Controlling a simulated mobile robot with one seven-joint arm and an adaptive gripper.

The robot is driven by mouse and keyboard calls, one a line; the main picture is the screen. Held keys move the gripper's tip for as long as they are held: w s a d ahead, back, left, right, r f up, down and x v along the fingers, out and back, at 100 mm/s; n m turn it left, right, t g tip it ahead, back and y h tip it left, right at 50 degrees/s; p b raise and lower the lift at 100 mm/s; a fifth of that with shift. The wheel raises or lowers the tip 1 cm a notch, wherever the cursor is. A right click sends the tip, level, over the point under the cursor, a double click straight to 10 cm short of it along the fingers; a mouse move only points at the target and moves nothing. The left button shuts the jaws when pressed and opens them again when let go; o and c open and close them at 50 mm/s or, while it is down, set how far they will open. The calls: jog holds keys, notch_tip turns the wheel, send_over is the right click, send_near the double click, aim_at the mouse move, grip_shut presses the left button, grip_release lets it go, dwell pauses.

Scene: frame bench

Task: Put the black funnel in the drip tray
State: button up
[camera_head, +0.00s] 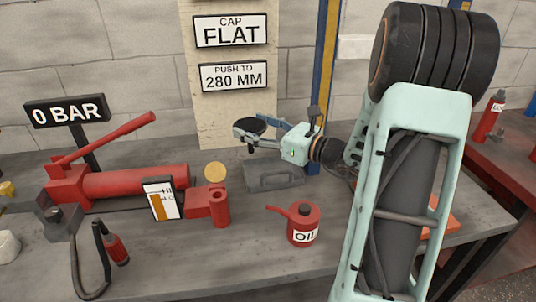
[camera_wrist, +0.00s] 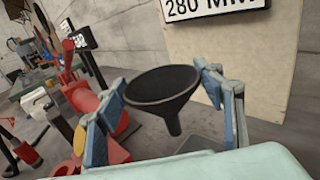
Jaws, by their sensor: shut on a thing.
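The black funnel (camera_wrist: 162,88) is between the two blue fingers of my gripper (camera_wrist: 165,104) in the wrist view, wide mouth up and spout down, a little tilted. In the head view the funnel (camera_head: 250,125) shows as a dark disc at the end of my gripper (camera_head: 262,133). My gripper is shut on it and holds it up off the bench. The grey drip tray (camera_head: 274,186) lies on the bench below and slightly right of the funnel in the head view. Part of the tray (camera_wrist: 196,144) shows behind the spout in the wrist view.
A red oil can (camera_head: 303,225) stands in front of the tray. A red hydraulic pump (camera_head: 135,183) with a gauge card (camera_head: 162,199) fills the left of the bench. A wall panel (camera_head: 230,110) with signs rises behind.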

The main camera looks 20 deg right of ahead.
notch_tip(320, 180, down, 9)
jog(key=b, duration=0.3)
jog(key=shift+f, duration=0.25)
jog(key=o, duration=1.4)
jog(key=shift+c, duration=0.2)
jog(key=shift+r, duration=0.1)
jog(key=shift+r, duration=0.15)
jog(key=p+v, duration=0.2)
jog(key=v, duration=0.5)
jog(key=shift+s+d, duration=0.15)
jog(key=shift+s, duration=0.05)
